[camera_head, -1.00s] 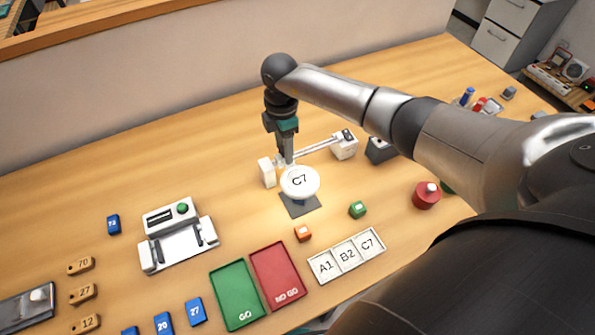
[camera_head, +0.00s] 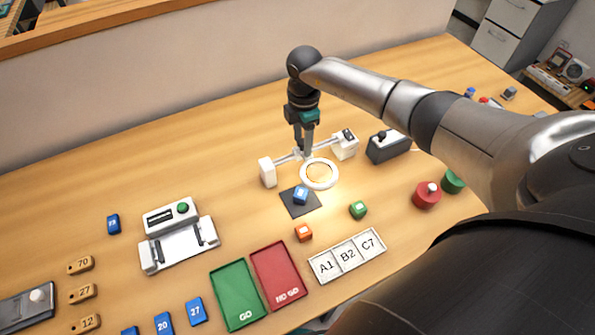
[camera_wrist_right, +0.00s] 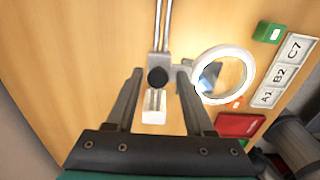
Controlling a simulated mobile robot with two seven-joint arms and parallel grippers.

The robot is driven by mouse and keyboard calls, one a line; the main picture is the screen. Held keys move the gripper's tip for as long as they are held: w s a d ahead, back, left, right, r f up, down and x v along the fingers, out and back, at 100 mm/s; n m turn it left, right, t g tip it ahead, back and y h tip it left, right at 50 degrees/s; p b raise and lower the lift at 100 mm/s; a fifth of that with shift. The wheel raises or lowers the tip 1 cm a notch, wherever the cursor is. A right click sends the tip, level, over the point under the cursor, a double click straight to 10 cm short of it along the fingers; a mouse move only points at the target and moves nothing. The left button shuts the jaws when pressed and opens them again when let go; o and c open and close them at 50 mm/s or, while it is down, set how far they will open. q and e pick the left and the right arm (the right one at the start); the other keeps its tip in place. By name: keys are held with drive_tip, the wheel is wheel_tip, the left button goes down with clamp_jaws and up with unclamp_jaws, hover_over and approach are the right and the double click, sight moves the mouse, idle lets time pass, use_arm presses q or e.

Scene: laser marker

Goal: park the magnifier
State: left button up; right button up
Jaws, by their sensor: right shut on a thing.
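The magnifier (camera_head: 319,187) is a white ring with a lens, on a metal rail (camera_head: 284,159) between a left white post (camera_head: 267,173) and a right white post (camera_head: 344,149). My right gripper (camera_head: 304,151) points down at the rail, shut on the magnifier's mount behind the ring. In the right wrist view the ring (camera_wrist_right: 250,72) shows to the right of the fingers and a black knob (camera_wrist_right: 157,78) between them; the exact contact is unclear. My left gripper is not in view.
A dark box (camera_head: 388,148) stands right of the right post. Orange (camera_head: 304,232) and green (camera_head: 358,209) blocks lie in front, with green (camera_head: 237,292) and red (camera_head: 274,272) trays and a labelled white tray (camera_head: 347,256) nearer. The table behind the rail is clear.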

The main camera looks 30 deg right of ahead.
sight(325, 146)
drive_tip(key=shift+s+d+f+b, duration=0.15)
drive_tip(key=shift+d+f+b, duration=0.1)
drive_tip(key=shift+d, duration=0.8)
drive_tip(key=shift+s+d+f+b, duration=0.1)
drive_tip(key=shift+s+d+f, duration=0.15)
drive_tip(key=shift+d, duration=0.75)
drive_tip(key=shift+s+d+f+b, duration=0.1)
drive_tip(key=shift+d+f+b, duration=0.15)
drive_tip(key=shift+d, duration=0.8)
drive_tip(key=shift+c, duration=0.2)
drive_tip(key=o, duration=0.7)
drive_tip(key=shift+w, duration=0.1)
drive_tip(key=shift+c, duration=0.2)
drive_tip(key=shift+o, duration=0.3)
drive_tip(key=shift+w+f, duration=0.1)
wheel_tip(325, 146, up, 8)
drive_tip(key=p, duration=0.7)
drive_tip(key=shift+w+d+f, duration=0.2)
drive_tip(key=shift+f, duration=0.05)
drive_tip(key=shift+s+f, duration=0.1)
